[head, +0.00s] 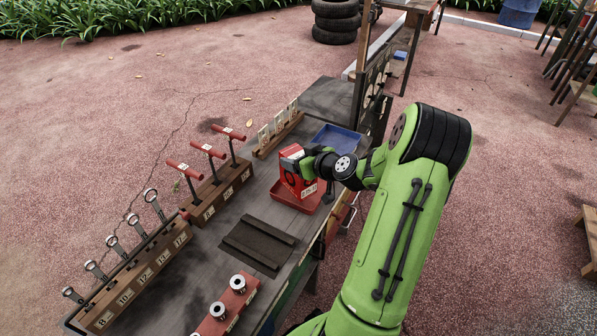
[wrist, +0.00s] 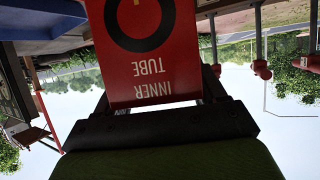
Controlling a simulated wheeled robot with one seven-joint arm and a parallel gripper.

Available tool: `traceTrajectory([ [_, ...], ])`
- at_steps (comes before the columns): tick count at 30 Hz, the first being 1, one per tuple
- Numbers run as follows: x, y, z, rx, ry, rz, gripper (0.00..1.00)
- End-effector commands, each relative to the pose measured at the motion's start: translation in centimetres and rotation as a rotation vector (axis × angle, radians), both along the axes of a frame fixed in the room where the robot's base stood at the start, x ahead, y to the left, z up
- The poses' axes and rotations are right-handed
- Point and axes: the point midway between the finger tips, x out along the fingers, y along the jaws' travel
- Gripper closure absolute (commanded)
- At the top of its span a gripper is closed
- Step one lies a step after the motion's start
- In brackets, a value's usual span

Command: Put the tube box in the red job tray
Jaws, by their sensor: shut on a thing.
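The tube box (head: 291,172) is a red carton with white marks, upright over the red job tray (head: 293,203) on the bench. In the wrist view the box (wrist: 150,50) fills the upper middle, with the words INNER TUBE upside down. My gripper (head: 308,163) is shut on the box from its right side. In the wrist view its dark palm (wrist: 158,125) lies right by the box. The box covers part of the tray, and I cannot tell whether its underside touches the tray floor.
A blue tray (head: 337,137) lies just behind the red one. Wooden racks with wrenches (head: 134,263) and red T-handles (head: 215,190) line the left side. A dark ridged mat (head: 258,246) and a red socket block (head: 229,308) lie nearer. Bare bench shows between them.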

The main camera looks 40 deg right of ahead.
Motion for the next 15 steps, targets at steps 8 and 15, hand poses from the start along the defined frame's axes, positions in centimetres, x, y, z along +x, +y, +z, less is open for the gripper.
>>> traceTrajectory([
  [8,0.0,0.0,-3.0,0.0,0.0,-0.001,1.0],
  [15,0.0,0.0,-3.3,0.0,0.002,-0.001,0.29],
])
